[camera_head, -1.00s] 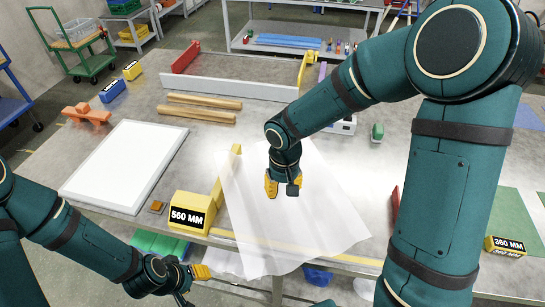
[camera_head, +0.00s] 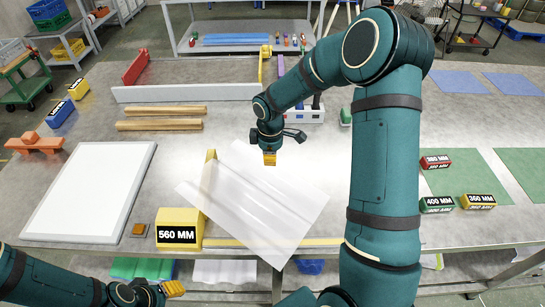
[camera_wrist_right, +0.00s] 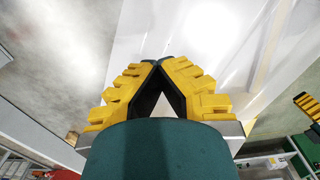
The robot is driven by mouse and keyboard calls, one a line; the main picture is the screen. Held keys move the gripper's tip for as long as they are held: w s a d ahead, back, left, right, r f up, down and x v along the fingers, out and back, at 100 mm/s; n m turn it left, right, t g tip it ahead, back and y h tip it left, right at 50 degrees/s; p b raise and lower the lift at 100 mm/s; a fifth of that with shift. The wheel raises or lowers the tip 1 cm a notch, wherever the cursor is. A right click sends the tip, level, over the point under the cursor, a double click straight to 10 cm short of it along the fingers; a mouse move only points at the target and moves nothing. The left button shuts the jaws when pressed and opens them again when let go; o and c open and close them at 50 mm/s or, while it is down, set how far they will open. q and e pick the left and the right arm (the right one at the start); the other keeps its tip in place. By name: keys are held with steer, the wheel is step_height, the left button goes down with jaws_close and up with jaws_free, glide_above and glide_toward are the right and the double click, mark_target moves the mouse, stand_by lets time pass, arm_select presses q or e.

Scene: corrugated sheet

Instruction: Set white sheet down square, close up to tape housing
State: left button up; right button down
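The translucent white sheet (camera_head: 255,205) lies slanted to the table edges, over the front middle of the table. Its near corner reaches past the front edge, and its left corner crosses the yellow arm behind the tape housing. The yellow tape housing (camera_head: 180,228), marked 560 MM, stands left of the sheet. My right gripper (camera_head: 269,158) is at the sheet's far edge. In the right wrist view its fingertips (camera_wrist_right: 160,65) meet, with the sheet (camera_wrist_right: 205,30) spreading from them; it appears pinched. My left gripper (camera_head: 173,288) is low, in front of the table, its opening unclear.
A white framed panel (camera_head: 90,190) lies left of the housing, with a small orange-brown block (camera_head: 139,230) between them. Wooden bars (camera_head: 160,118) lie behind. A yellow strip (camera_head: 320,242) runs along the front edge. Several labelled housings (camera_head: 437,204) stand at the right.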

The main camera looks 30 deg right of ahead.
steer(key=shift+w+d+f+n, duration=0.1)
steer(key=shift+d+f+n, duration=0.05)
steer(key=shift+d+n, duration=0.3)
steer(key=shift+w, duration=0.1)
steer(key=shift+w+d+r+n+h+p, duration=0.9)
steer(key=shift+w+d+r+n+p, duration=0.8)
steer(key=shift+w+r+n+p, duration=2.1)
step_height(320, 180, down, 10)
steer(key=a+b, duration=0.1)
steer(key=b, duration=0.3)
steer(key=shift+w+r+m+b, duration=0.15)
steer(key=shift+w+m+b, duration=0.2)
steer(key=shift+w, duration=0.1)
steer(key=c, duration=1.4)
jaws_free()
